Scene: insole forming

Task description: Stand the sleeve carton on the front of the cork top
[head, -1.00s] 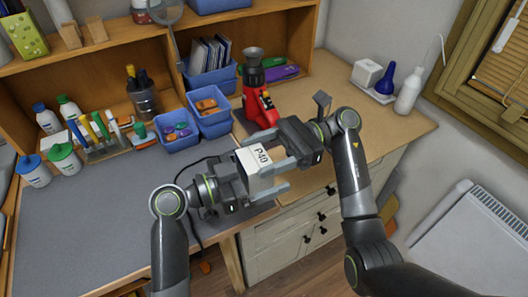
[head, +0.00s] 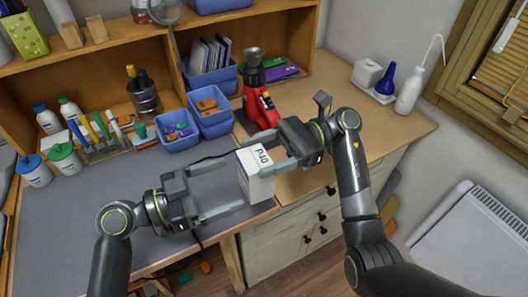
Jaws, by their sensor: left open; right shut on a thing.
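The sleeve carton (head: 257,185), a white box marked "P40" on its top, is upright near the middle of the head view. My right gripper (head: 266,154) is shut on it from the right. My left gripper (head: 236,185) is open on the carton's left side, its fingers pointing at the box and its palm well back from it. The tan cork top (head: 360,135) is on the right above white drawers, and the carton shows over its front-left corner. I cannot tell whether the carton's bottom touches anything.
A red machine (head: 262,105) stands behind my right gripper. Blue bins (head: 178,140) and a marker stand (head: 105,150) line the back of the grey top (head: 75,220). The cork top's middle is clear.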

